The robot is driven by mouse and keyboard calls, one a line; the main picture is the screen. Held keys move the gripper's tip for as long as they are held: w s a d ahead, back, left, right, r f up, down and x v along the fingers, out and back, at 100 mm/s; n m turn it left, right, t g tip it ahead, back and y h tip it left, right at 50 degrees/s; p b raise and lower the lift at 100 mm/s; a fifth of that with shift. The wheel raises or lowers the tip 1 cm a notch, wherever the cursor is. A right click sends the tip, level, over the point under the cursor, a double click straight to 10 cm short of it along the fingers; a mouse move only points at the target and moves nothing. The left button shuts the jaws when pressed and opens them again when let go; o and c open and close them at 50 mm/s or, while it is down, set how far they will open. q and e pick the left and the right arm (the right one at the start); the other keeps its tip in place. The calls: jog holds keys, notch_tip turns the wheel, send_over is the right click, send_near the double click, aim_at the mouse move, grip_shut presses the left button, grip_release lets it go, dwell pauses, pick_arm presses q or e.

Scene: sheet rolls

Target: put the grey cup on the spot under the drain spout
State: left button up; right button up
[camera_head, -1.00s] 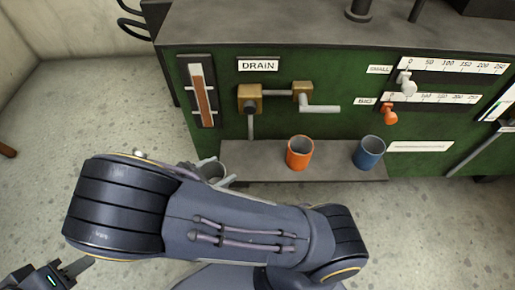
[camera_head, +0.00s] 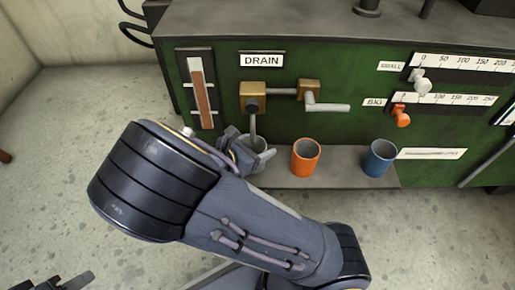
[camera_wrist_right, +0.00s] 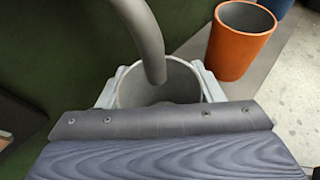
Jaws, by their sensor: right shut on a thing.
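The grey cup (camera_head: 258,143) is at the left end of the shelf, held by my right gripper (camera_head: 250,150), which is shut on it. In the right wrist view the cup (camera_wrist_right: 158,82) is upright between the two fingers of the gripper (camera_wrist_right: 160,90). The drain spout (camera_head: 253,125) hangs down from a brass fitting under the DRAIN label. In the wrist view the spout's curved end (camera_wrist_right: 148,50) is over the cup's mouth. Whether the cup's base touches the shelf is hidden. My left gripper (camera_head: 72,284) shows only partly at the lower left edge.
An orange cup (camera_head: 305,157) and a blue cup (camera_head: 380,158) stand on the grey shelf (camera_head: 343,162) to the right. The green machine (camera_head: 340,125) rises behind, with a drain lever (camera_head: 326,107) and two scale knobs. Clear floor lies at left.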

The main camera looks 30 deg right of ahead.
jog(key=o, duration=1.1)
jog(key=shift+f, duration=0.1)
jog(key=shift+o, duration=0.2)
jog(key=shift+r, duration=0.2)
jog(key=p+v, duration=0.5)
jog(key=v, duration=0.7)
jog(key=shift+p, duration=0.3)
